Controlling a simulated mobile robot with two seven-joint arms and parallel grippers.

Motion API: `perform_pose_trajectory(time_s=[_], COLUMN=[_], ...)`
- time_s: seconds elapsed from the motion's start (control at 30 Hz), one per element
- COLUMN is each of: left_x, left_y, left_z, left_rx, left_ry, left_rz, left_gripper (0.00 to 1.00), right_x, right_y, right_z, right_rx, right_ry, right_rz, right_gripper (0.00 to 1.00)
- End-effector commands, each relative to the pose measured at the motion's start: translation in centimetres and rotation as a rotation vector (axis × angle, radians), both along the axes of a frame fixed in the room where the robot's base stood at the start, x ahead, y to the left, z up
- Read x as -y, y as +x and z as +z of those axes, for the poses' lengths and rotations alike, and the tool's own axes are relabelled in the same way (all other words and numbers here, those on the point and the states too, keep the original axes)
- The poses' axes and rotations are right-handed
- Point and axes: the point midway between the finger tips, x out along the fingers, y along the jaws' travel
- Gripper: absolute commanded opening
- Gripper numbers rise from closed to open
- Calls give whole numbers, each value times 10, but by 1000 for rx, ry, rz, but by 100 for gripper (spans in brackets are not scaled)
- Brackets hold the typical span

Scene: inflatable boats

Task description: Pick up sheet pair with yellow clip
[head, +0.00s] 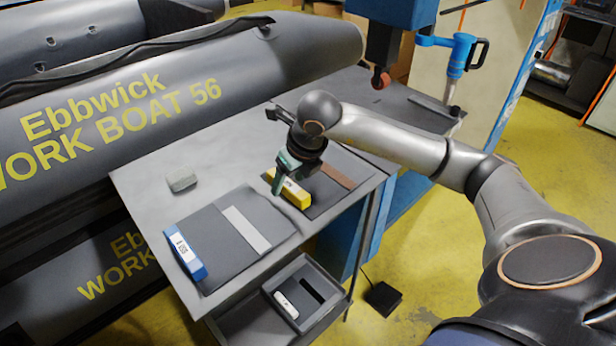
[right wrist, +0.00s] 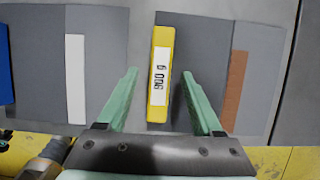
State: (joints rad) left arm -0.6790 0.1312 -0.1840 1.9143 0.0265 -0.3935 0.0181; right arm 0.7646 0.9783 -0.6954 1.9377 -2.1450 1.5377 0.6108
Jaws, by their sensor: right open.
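The sheet pair with the yellow clip (head: 294,194) lies on the grey table. Its dark sheets (head: 322,195) carry a brown strip (head: 338,177). In the right wrist view the yellow clip (right wrist: 161,36) has a white label and runs along the left edge of its sheets (right wrist: 210,50). My right gripper (head: 287,186) is above the clip and hides part of it in the head view. In the right wrist view its green fingers (right wrist: 159,74) are open, one on each side of the clip, with nothing held. My left gripper is not in view.
A sheet pair with a blue clip (head: 185,255) and a pale strip (head: 246,229) lies left of it. A small grey block (head: 181,180) sits on the table (head: 215,170). A tray (head: 322,312) is below the front edge. Grey boats (head: 200,90) stand behind.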

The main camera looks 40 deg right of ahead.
Motion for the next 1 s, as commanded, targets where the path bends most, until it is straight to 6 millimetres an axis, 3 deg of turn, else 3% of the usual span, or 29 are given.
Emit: perform_pose_trajectory(time_s=[0.27,0.87,1.0], left_x=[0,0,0], left_y=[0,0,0], left_z=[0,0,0], left_rx=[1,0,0], left_ry=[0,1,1], left_rz=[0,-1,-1], left_gripper=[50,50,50], right_x=[0,0,0], right_y=[2,2,2], right_z=[-4,-3,-3], right_rx=[0,1,1], right_ry=[0,0,0], right_rz=[0,0,0], right_gripper=[68,1,0])
